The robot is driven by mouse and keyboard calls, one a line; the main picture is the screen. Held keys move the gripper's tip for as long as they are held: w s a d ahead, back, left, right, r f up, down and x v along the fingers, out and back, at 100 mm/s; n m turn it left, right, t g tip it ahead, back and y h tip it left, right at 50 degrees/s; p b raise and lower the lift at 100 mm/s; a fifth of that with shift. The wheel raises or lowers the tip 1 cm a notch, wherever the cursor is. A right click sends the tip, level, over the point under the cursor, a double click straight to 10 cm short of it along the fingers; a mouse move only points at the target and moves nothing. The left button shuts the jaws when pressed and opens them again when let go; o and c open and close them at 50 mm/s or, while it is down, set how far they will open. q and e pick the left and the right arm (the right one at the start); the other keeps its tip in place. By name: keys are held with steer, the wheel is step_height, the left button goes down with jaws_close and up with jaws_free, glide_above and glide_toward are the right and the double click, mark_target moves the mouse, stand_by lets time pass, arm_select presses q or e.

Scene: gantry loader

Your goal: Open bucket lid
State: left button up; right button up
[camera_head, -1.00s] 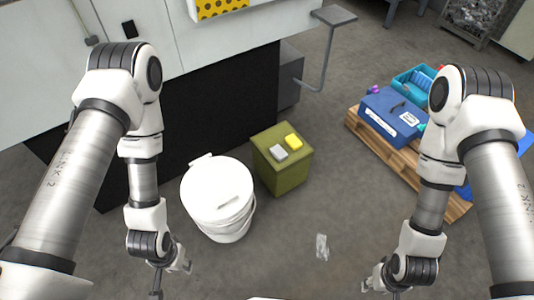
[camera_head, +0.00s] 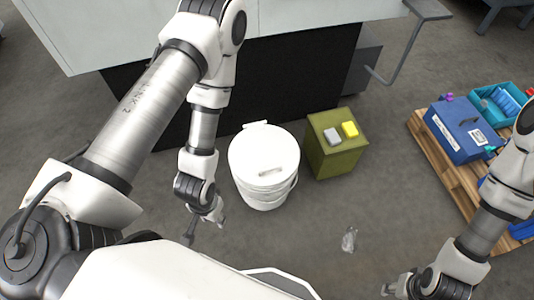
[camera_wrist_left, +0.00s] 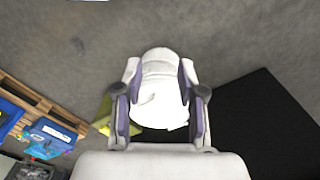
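The white bucket (camera_head: 263,200) stands upright on the grey floor in the head view. Its round white lid (camera_head: 262,150) lies shut on top, with a raised grip (camera_head: 269,172) towards the front and a tab at the back. My left gripper (camera_head: 206,232) is beside the bucket, to its left and front, apart from it. In the left wrist view, the left gripper (camera_wrist_left: 158,72) has its fingers spread, and the white bucket (camera_wrist_left: 160,95) shows beyond and between them. My right gripper (camera_head: 388,288) is low at the right, far from the bucket; its finger opening is unclear.
A green box (camera_head: 335,155) with a grey block and a yellow block on top stands close right of the bucket. A dark-fronted machine is behind. A wooden pallet (camera_head: 430,155) with blue cases is at right. A crumpled clear scrap (camera_head: 349,239) lies on otherwise open floor.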

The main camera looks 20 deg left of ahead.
arm_select(q)
steer(key=s+m+g, duration=0.1)
steer(key=s, duration=0.1)
steer(key=m+t+y+b, duration=0.2)
steer(key=m+b, duration=0.8)
steer(key=b, duration=2.3)
glide_toward(270, 169)
steer(key=f, duration=0.1)
steer(key=shift+t+h, duration=0.3)
steer(key=shift+t, duration=0.1)
steer(key=f+b, duration=0.1)
steer(key=f, duration=0.1)
steer(key=a+f+b, duration=0.1)
steer(key=f, duration=0.1)
steer(key=f+b, duration=0.1)
steer(key=f, duration=0.2)
steer(key=shift+w+a+f, duration=0.1)
steer(key=shift+w+a, duration=0.3)
jaws_close()
